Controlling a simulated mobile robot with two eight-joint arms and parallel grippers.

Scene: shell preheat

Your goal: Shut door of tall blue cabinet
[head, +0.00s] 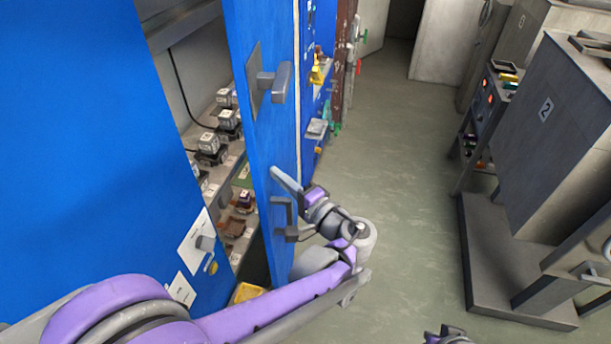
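The tall blue cabinet (80,130) fills the left of the head view. Its blue door (240,30) stands open, jutting out toward the floor area, with a grey handle (282,82) high on its face. A light grey lever (287,180) shows lower down. My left gripper (284,218) is at the lower part of the door, just below this lever, with its fingers apart. I cannot tell whether it touches the door. Only a bit of my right gripper (447,335) shows at the bottom edge, and its fingers are cut off.
Shelves inside the cabinet hold several small devices (208,143). A yellow object (248,292) lies low by the opening. Grey machine cabinets (550,120) stand on the right on a dark base (480,260). The green-grey floor (405,150) between is clear.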

